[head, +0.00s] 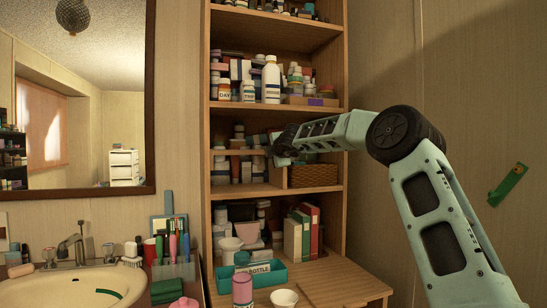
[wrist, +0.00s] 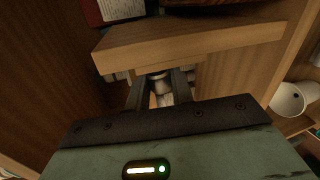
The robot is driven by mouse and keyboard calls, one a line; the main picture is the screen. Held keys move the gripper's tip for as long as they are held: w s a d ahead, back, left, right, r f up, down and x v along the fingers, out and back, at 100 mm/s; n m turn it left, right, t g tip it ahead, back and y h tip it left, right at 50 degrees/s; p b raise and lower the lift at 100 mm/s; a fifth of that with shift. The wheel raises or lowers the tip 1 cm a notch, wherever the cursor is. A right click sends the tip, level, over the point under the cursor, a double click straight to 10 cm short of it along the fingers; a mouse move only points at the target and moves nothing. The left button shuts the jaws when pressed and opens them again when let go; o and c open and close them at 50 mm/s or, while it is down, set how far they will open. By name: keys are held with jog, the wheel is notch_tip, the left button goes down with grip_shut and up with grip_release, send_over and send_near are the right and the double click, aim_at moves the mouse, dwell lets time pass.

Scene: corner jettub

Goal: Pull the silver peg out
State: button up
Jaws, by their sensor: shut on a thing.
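My gripper (wrist: 160,82) reaches into the wooden shelf unit in the wrist view. Its two dark fingers are shut on a small pale, silvery piece (wrist: 160,87), which looks like the silver peg. The piece sits just below a wooden shelf edge (wrist: 190,42), and the dim light hides its far end and what it is set in. In the head view my gripper (head: 283,152) is at the middle shelf, left of a brown woven basket (head: 312,175). The peg cannot be made out there.
The shelf unit (head: 347,200) holds many bottles and boxes close around my gripper. A wooden divider (head: 278,176) stands near it. Below are books (head: 305,228), a teal bin (head: 280,272) and a white bowl (head: 284,298). A sink (head: 50,292) is at left.

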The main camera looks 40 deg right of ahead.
jog(key=shift+w+a+f+b, duration=0.15)
jog(key=shift+a+b, duration=0.1)
jog(key=shift+a, duration=0.25)
jog(key=shift+w+a+b, duration=0.15)
jog(key=shift+a+b, duration=0.15)
jog(key=shift+a, duration=0.2)
jog(key=shift+w+a+f+b, duration=0.15)
jog(key=shift+a+b, duration=0.1)
jog(key=shift+a, duration=0.25)
jog(key=shift+s+r, duration=0.1)
jog(key=shift+s, duration=0.05)
dwell(0.4)
jog(key=s+a+b, duration=0.2)
jog(key=s+b, duration=0.3)
jog(key=s, duration=0.3)
jog(key=shift+s+a, duration=0.2)
jog(key=shift+a, duration=0.05)
dwell(0.6)
